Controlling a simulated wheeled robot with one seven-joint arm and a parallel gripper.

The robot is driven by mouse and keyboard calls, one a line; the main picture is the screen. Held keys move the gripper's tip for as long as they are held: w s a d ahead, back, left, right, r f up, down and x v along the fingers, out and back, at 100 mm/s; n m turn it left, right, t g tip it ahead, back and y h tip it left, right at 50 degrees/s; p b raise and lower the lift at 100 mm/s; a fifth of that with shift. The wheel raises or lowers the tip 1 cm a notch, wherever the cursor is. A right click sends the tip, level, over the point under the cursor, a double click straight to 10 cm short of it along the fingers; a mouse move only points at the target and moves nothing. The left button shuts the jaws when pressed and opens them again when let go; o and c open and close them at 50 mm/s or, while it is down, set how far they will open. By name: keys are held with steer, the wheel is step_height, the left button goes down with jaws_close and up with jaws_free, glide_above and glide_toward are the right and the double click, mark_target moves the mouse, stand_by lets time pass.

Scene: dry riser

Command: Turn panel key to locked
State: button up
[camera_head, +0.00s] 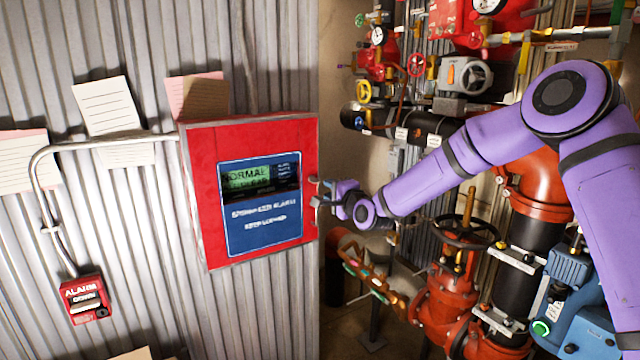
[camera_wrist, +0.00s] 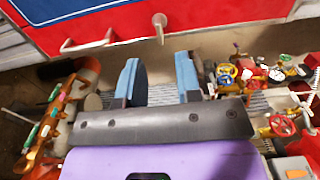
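The red alarm panel (camera_head: 200,180) hangs on the corrugated wall, its blue face showing a green display reading NORMAL. Its red edge also fills the top of the wrist view (camera_wrist: 120,35). A small metal piece that looks like the panel key (camera_wrist: 160,25) sticks out of that red side. Its lock position cannot be read. My gripper (camera_head: 322,193) is at the panel's right side in the head view. In the wrist view my gripper (camera_wrist: 159,72) has its two blue-grey fingers apart with nothing between them. The key stands just beyond the fingertips, roughly in line with the gap.
A bent metal handle (camera_wrist: 87,43) sits on the panel's side left of the key. Red and orange pipes and a valve handwheel (camera_head: 466,230) crowd the area right of the panel, below my arm. A red alarm box (camera_head: 85,298) is at lower left.

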mark_target(317, 181)
steer(key=x, duration=0.7)
steer(key=shift+w+a, duration=0.25)
jaws_close()
